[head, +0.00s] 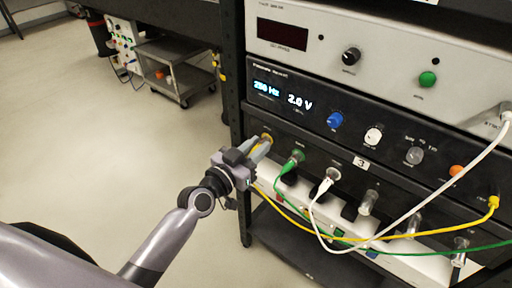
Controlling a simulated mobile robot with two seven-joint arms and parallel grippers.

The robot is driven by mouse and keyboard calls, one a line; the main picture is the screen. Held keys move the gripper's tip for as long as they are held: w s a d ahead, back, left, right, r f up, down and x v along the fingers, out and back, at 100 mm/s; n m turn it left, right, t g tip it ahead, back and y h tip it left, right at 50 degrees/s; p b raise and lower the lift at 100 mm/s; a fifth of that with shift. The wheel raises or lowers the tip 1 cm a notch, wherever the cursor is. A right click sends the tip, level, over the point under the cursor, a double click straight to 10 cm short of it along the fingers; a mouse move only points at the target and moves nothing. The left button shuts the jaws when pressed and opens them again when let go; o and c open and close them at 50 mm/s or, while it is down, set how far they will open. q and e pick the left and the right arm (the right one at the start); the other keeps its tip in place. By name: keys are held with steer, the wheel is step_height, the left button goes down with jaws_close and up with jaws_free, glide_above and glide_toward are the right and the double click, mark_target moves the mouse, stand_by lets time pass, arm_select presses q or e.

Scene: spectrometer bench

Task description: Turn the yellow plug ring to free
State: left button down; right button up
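The yellow plug (267,138) sits in the left-most socket of the lower black panel. Its ring end shows just past the fingertips of my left gripper (260,147). The fingers lie on both sides of the plug, and a strip of yellow shows between them. The fingers hide most of the plug, so I cannot tell whether they press on it or stand slightly apart. A yellow cable (345,237) runs from beneath the gripper to a second yellow plug (493,203) at the panel's right end. My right gripper is out of view.
A green plug (292,160) and a white plug (326,183) sit close to the right of the gripper, with their cables hanging in front of the panel. A dark rack post (232,70) stands just left. The floor on the left is clear, with a cart (180,72) farther back.

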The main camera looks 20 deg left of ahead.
arm_select(q)
steer(key=shift+n, duration=0.4)
steer(key=n+p, duration=0.1)
steer(key=n, duration=0.5)
steer(key=shift+n, duration=0.4)
steer(key=n, duration=0.4)
steer(key=shift+a+f+p, duration=0.1)
steer(key=shift+p, duration=0.3)
steer(key=shift+n, duration=2.1)
steer(key=c, duration=0.9)
jaws_free()
steer(key=shift+c, duration=0.2)
